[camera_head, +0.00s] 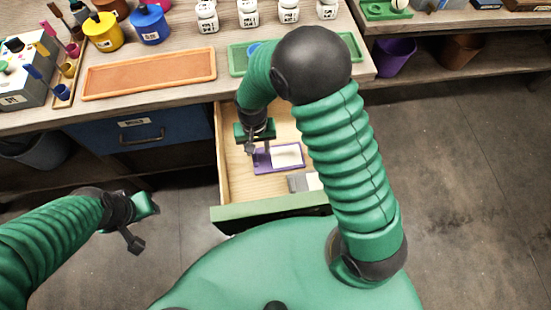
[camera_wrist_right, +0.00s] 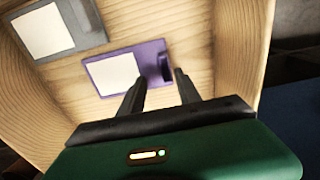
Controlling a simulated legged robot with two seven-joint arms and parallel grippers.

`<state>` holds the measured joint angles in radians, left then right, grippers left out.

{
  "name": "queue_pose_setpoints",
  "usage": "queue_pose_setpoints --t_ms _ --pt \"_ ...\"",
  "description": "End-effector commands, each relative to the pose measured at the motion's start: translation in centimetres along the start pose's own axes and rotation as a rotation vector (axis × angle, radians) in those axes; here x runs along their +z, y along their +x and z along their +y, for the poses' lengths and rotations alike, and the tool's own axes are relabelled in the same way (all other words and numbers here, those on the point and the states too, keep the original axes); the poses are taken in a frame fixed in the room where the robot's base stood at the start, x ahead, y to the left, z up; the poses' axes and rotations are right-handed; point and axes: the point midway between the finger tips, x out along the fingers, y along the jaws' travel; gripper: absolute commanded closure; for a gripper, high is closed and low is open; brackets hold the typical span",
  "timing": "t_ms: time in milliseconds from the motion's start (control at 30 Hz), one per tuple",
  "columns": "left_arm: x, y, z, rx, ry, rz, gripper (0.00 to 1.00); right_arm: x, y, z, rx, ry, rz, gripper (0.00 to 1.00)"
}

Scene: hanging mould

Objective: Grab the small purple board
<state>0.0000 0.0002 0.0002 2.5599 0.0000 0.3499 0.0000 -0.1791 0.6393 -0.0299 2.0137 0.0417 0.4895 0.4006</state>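The small purple board (camera_head: 264,160) lies flat in the open wooden drawer, with a white rectangle on its face. In the right wrist view the purple board (camera_wrist_right: 147,51) has a dark raised handle at its right end. My right gripper (camera_head: 251,149) is over that handle end of the board. In the right wrist view my right gripper (camera_wrist_right: 158,80) has its two fingers apart, with their tips close to the handle and nothing visibly gripped. My left gripper (camera_head: 144,225) is outside the drawer at lower left, away from the board, with its fingers apart and empty.
A grey board (camera_wrist_right: 75,38) with a white rectangle lies beside the purple one. The drawer's wooden side wall (camera_wrist_right: 240,50) is close to my right gripper. A blue closed drawer (camera_head: 140,140) is left of the open one. Orange tray (camera_head: 150,75) and bottles stand on the bench.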

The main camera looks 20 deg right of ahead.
Motion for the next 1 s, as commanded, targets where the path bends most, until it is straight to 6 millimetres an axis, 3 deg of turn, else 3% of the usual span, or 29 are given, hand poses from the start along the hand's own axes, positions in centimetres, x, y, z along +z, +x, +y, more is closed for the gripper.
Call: queue_pose_setpoints --t_ms 167,333,567,867,1000 --pt "0.2 0.8 0.0 0.0 0.0 0.0 0.64 0.2 1.9 -0.5 0.002 -0.003 0.0 0.6" --pt "0.5 2.0 0.0 0.0 0.0 0.0 0.64 0.2 5.1 -0.9 0.003 -0.003 0.0 0.6" --pt "0.5 1.9 0.0 0.0 0.0 0.0 0.64 0.1 5.5 -0.8 0.0 -0.002 0.001 0.6" --pt "0.5 1.9 0.0 0.0 0.0 0.0 0.64 0.1 5.5 -0.8 0.001 -0.003 0.001 0.97" --pt "0.5 1.9 0.0 0.0 0.0 0.0 0.64 0.1 5.5 -0.8 0.001 -0.003 0.001 1.0"
